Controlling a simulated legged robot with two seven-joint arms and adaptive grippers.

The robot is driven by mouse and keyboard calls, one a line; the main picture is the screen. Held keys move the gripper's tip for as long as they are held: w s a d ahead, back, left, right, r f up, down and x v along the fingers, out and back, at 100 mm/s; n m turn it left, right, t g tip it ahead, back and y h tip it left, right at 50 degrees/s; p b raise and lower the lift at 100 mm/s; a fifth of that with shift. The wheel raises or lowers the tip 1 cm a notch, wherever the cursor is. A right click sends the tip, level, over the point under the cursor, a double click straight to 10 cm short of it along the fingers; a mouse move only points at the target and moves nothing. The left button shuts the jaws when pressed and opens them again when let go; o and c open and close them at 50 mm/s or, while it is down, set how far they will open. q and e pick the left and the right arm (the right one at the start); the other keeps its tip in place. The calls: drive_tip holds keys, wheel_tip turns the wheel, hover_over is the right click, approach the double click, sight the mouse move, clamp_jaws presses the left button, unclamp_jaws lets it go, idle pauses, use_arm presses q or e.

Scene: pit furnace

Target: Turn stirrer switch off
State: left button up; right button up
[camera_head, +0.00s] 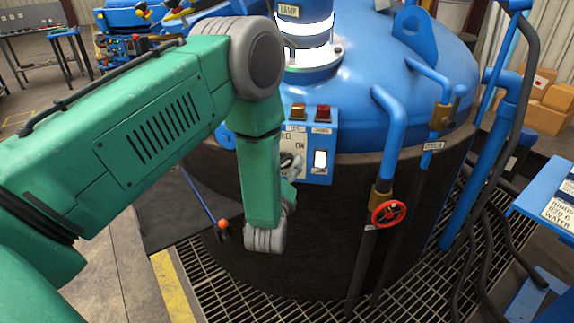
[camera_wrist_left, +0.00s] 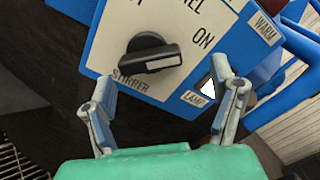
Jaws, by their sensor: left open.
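The stirrer switch is a black rotary knob (camera_wrist_left: 150,54) on a white panel face. Its white mark points to the right of the picture, on the side of the word ON. The label STIRRER is just below it. The blue-edged control panel (camera_head: 320,142) is on the front of the blue furnace lid; my left arm partly covers it. My left gripper (camera_wrist_left: 164,88) is open and empty, its fingers apart below and either side of the knob, not visibly touching it. In the head view, my arm mostly hides this gripper. My right gripper is in neither view.
A white lamp switch (camera_head: 320,159) is beside the knob. Blue pipes and a red valve wheel (camera_head: 388,215) stand to the right of the panel. An orange-tipped lever (camera_head: 223,224) is at lower left. Metal grating (camera_head: 270,302) covers the floor around the dark furnace body.

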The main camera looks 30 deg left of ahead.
sight(285, 166)
use_arm(q)
drive_tip(key=shift+w+a+f, duration=0.2)
drive_tip(key=shift+w+a, duration=1.05)
drive_tip(key=shift+w+a+f, duration=0.1)
drive_tip(key=shift+a, duration=0.3)
drive_tip(key=shift+d, duration=0.3)
drive_tip(key=shift+c, duration=0.3)
drive_tip(key=shift+d+r, duration=0.2)
drive_tip(key=shift+d, duration=0.2)
drive_tip(key=c, duration=1.1)
